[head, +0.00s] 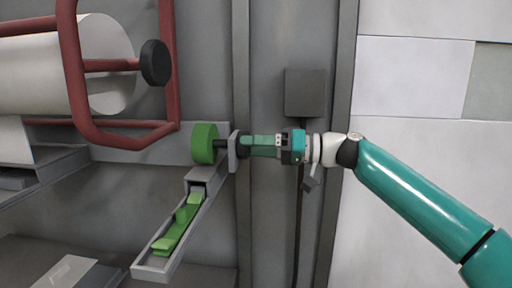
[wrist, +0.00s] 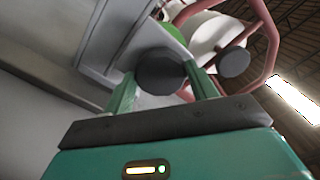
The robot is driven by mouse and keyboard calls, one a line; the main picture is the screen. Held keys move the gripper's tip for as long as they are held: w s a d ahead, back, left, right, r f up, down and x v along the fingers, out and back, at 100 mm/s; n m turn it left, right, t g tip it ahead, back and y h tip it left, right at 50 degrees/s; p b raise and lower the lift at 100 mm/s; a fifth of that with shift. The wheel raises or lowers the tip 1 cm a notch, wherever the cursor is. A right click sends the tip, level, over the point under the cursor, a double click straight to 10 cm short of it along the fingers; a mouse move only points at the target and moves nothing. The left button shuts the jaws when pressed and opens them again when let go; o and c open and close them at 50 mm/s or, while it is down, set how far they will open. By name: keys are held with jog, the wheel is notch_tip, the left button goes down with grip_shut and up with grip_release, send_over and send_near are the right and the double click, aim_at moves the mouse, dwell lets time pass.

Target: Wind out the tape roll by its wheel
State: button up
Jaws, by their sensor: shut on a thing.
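The green tape roll (head: 204,143) sits on a dark shaft at the left of a grey bracket (head: 233,157). A dark round wheel (head: 242,141) is on the shaft's right end. My gripper (head: 250,146) comes level from the right, its green fingers shut on the wheel. In the wrist view the wheel (wrist: 160,72) lies between the two fingers, and a bit of the green roll (wrist: 174,33) shows behind it. Below the roll, a green strip (head: 180,222) with a raised part lies in a sloping grey channel (head: 151,269).
A large white roll (head: 60,75) in a red tube frame (head: 75,80), with a dark knob (head: 155,63), stands at upper left. A dark grey box (head: 305,92) with a cable is on the wall just above my gripper. Open space lies at lower right.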

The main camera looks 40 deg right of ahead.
jog(key=shift+n, duration=0.5)
jog(key=o, duration=1)
jog(key=shift+s+d, duration=0.1)
jog(key=shift+d, duration=0.05)
jog(key=v, duration=1.3)
jog(key=shift+s+d, duration=0.1)
jog(key=shift+s, duration=0.1)
